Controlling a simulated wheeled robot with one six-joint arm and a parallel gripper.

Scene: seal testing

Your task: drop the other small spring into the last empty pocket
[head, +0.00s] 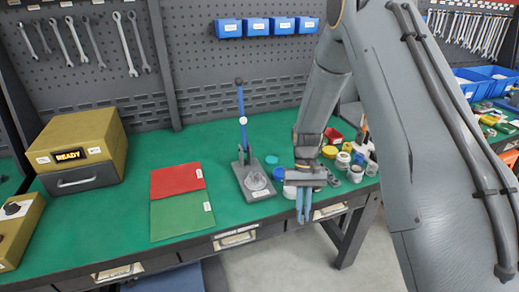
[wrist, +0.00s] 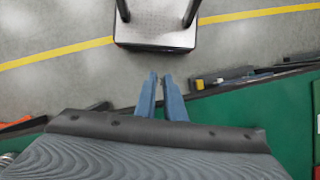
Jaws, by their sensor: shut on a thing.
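My gripper (head: 304,214) points down at the front edge of the green bench, right of the lever press. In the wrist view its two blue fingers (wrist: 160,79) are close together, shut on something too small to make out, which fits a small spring. The lever press (head: 255,182) has a blue upright handle and a grey base with a round, pale seat. I cannot make out any pocket or a second spring in either view.
Jars, lids and small parts (head: 342,160) crowd the bench behind and right of my gripper. A red and green mat (head: 180,215) lies left of the press. A yellow box marked READY (head: 82,150) stands far left. Green bench top (head: 130,190) between them is clear.

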